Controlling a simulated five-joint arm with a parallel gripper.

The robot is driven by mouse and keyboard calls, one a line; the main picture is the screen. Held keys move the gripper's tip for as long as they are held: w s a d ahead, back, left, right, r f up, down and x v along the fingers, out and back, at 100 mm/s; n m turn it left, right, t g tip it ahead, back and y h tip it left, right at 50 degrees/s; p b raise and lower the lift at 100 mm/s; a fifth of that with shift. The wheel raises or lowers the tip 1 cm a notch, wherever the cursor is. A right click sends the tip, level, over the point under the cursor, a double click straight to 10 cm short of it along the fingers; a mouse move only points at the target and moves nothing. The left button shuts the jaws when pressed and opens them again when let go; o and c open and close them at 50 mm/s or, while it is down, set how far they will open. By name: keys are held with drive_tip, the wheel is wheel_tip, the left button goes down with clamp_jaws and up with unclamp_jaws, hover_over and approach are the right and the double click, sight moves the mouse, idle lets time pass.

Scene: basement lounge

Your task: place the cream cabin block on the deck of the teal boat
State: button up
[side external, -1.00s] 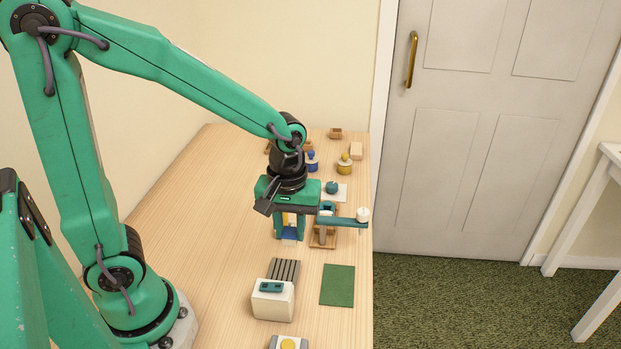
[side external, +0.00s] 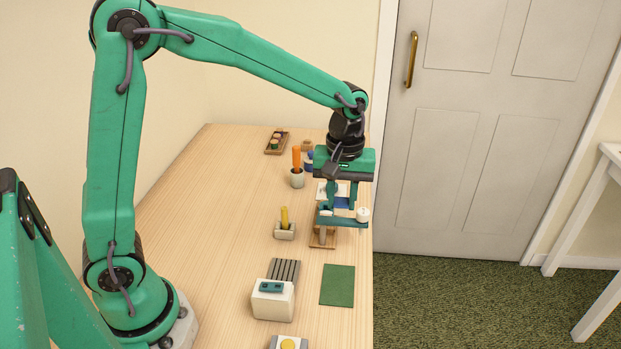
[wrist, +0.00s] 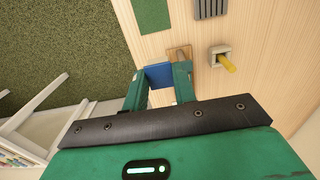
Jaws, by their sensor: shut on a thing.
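My gripper (side external: 343,203) is above the right side of the table. Its fingers are shut on a small blue block (wrist: 158,76), which also shows between them in the side view (side external: 342,203). Whether the blue block touches the bar I cannot tell. I cannot clearly make out a teal boat or a cream cabin block; the area behind my gripper is hidden.
A cream holder (side external: 284,234) with a yellow peg stands left of the wooden stand. A white cup (side external: 297,180) with an orange stick is behind. A cream box (side external: 272,301), grey ribbed piece (side external: 285,269) and green mat (side external: 337,286) lie in front. The table's left is clear.

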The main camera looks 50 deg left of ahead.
drive_tip(key=w+a+f, duration=0.1)
drive_tip(key=a+f, duration=0.1)
drive_tip(key=a, duration=0.1)
drive_tip(key=w+a+f, duration=0.2)
drive_tip(key=a, duration=0.2)
drive_tip(key=w+a+f, duration=0.2)
drive_tip(key=a+f, duration=0.1)
drive_tip(key=shift+a, duration=0.25)
drive_tip(key=shift+f, duration=0.15)
drive_tip(key=shift+f, duration=1.9)
drive_tip(key=shift+f, duration=0.1)
drive_tip(key=o, duration=0.9)
drive_tip(key=shift+o, duration=0.2)
